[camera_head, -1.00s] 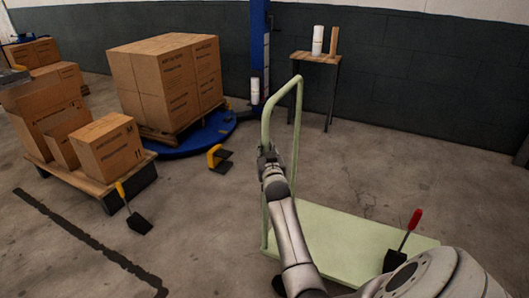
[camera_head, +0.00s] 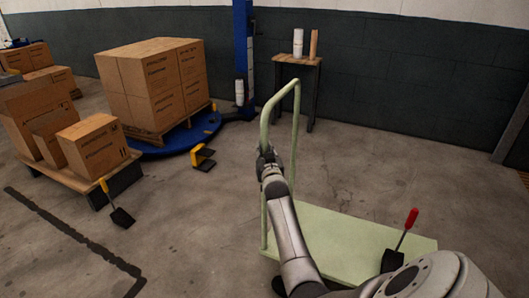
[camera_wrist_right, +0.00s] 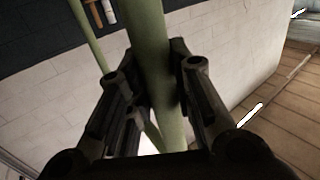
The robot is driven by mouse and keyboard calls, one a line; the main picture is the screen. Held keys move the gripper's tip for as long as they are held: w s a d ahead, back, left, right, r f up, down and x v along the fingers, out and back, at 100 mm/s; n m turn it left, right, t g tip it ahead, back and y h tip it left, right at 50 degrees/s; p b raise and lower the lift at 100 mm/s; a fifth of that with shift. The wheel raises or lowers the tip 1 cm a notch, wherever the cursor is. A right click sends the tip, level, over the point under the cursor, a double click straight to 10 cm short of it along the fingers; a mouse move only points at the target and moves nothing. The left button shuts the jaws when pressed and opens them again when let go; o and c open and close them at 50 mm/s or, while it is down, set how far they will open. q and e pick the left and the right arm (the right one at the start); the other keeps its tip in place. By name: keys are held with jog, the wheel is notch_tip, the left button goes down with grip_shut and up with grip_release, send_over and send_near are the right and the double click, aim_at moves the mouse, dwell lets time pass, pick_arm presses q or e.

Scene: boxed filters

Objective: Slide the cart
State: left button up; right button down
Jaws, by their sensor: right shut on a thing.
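The cart is a pale green platform trolley with a flat deck (camera_head: 345,238) low on the floor and a tall tubular handle (camera_head: 281,95) at its left end. My right gripper (camera_head: 268,158) is shut on the handle's near upright, below the top bend. In the right wrist view the green tube (camera_wrist_right: 150,50) runs between the two dark fingers (camera_wrist_right: 150,85). My right arm hides part of the deck and its near edge. My left gripper is not in view.
A red-handled tool (camera_head: 408,230) stands at the deck's right end. Left are a pallet of boxes (camera_head: 88,145), a black tool with a yellow handle (camera_head: 118,210), and a large box stack (camera_head: 155,85) on a blue turntable (camera_head: 185,137). A small table (camera_head: 298,62) stands behind. Floor right of the cart is clear.

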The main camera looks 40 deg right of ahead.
jog(key=shift+s, duration=0.1)
dwell(0.4)
jog(key=c, duration=1.3)
grip_release()
jog(key=shift+o, duration=0.2)
jog(key=v, duration=1.2)
